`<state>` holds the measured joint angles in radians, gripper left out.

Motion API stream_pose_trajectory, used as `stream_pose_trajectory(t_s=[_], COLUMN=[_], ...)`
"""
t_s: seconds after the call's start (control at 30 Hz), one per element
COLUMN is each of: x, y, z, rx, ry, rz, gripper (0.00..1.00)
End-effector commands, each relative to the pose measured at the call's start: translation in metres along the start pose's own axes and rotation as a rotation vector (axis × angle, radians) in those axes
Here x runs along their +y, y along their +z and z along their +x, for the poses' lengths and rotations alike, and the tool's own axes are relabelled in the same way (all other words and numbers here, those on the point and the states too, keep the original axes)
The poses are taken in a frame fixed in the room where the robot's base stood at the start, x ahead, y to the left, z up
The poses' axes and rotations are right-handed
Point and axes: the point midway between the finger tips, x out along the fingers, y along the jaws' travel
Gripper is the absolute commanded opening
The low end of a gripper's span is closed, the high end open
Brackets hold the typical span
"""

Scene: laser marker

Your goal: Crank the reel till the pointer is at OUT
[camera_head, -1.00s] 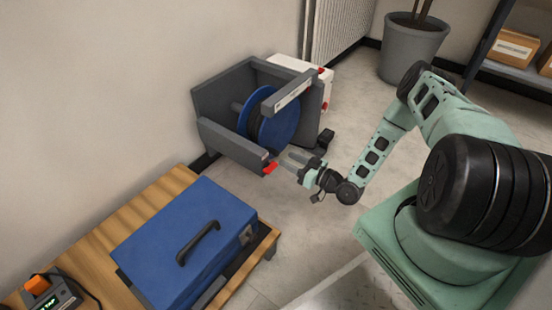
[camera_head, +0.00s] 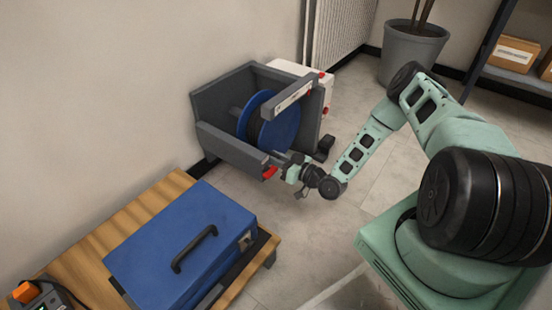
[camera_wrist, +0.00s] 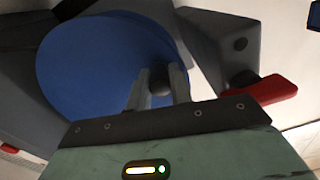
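The blue reel (camera_head: 278,122) sits in a grey open-topped housing (camera_head: 228,148) against the wall. It fills the left of the wrist view as a blue disc (camera_wrist: 85,65). A pale label strip (camera_head: 294,95) lies on the housing's upper bar; its wording and the pointer are too small to read. My gripper (camera_head: 288,167) is at the housing's near side. In the wrist view my gripper's fingers (camera_wrist: 160,88) stand on both sides of a dark round crank knob (camera_wrist: 160,80) and appear closed on it. The rest of the crank is mostly hidden.
A red part (camera_wrist: 265,90) juts out right of the fingers; it also shows in the head view (camera_head: 269,173). A blue case (camera_head: 180,245) lies on a wooden bench (camera_head: 150,205) in front. A plant pot (camera_head: 412,50) and shelf stand behind.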

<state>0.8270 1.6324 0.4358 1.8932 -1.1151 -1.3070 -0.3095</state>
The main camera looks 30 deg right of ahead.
Motion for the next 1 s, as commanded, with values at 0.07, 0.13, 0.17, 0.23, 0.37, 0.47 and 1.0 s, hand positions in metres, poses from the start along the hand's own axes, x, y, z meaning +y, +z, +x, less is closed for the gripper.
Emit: stream_pose_trajectory(t_s=[0.07, 0.13, 0.17, 0.23, 0.37, 0.47, 1.0], x=[0.000, -0.002, -0.004, -0.006, -0.009, -0.009, -0.009], y=[-0.002, -0.007, -0.010, -0.017, -0.024, -0.025, -0.023], z=[0.000, 0.000, 0.000, 0.000, 0.000, 0.000, 0.000], rx=[0.000, 0.001, 0.002, 0.003, 0.003, 0.004, 0.004], ry=[0.000, 0.000, 0.000, 0.000, -0.002, -0.002, -0.001], rz=[0.007, 0.041, 0.063, 0.117, 0.131, 0.131, 0.131], gripper=[0.00, 0.00, 0.00, 0.00, 0.00, 0.00, 0.43])
